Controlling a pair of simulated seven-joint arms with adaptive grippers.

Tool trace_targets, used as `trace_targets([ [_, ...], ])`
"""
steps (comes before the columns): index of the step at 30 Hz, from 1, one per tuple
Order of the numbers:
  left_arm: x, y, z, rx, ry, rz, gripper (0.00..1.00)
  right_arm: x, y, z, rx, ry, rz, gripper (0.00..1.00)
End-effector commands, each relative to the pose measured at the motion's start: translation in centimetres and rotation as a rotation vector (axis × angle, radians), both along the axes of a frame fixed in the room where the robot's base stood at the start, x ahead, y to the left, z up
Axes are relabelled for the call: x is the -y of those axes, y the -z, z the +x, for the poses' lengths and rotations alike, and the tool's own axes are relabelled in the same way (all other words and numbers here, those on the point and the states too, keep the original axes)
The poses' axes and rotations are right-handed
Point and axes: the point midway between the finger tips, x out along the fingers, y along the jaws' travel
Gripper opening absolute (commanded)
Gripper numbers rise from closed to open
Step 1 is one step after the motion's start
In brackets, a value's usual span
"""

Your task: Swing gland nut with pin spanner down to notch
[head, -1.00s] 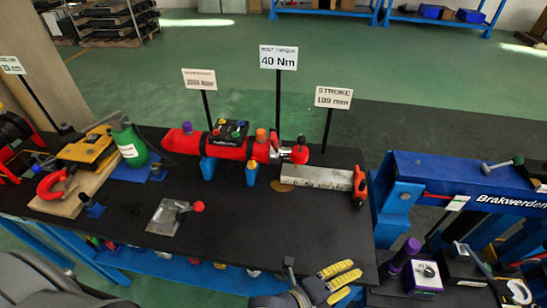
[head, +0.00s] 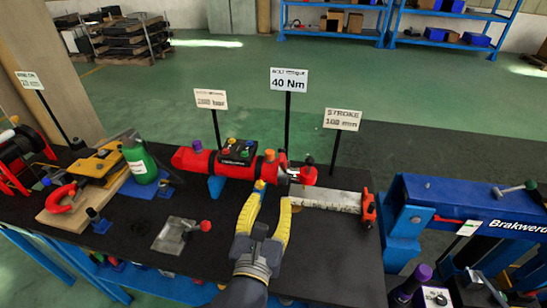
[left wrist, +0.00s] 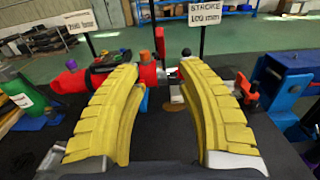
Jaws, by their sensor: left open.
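The red hydraulic cylinder (head: 228,164) lies across the bench; it also shows in the left wrist view (left wrist: 70,82). At its right end is a metal gland area (head: 283,172), partly hidden by my fingers. I cannot make out the notch. My left gripper (head: 274,193), with yellow fingers, is open in front of the cylinder's right end. In the left wrist view its fingers (left wrist: 158,68) stand apart, with nothing visibly held. My right gripper is out of view.
A grey plate with a red-knobbed lever (head: 172,234) lies front left. A green bottle (head: 140,160) and red clamp (head: 60,198) stand further left. A metal bar (head: 330,200) lies right of the cylinder. Sign posts rise behind. A blue frame (head: 450,205) stands right.

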Motion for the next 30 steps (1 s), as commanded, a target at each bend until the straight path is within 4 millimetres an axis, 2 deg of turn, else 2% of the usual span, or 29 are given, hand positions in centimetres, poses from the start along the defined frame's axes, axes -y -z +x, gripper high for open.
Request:
trace_targets([
  [5,0.2,-0.1,2.1,0.002,-0.003,0.003,0.38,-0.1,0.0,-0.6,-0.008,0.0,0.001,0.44],
  [21,1.7,-0.1,11.7,0.0,-0.003,0.001,0.38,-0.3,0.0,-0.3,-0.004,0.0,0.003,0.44],
  [30,2.3,0.0,15.4,-0.001,-0.001,0.0,0.38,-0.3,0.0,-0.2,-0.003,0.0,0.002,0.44],
])
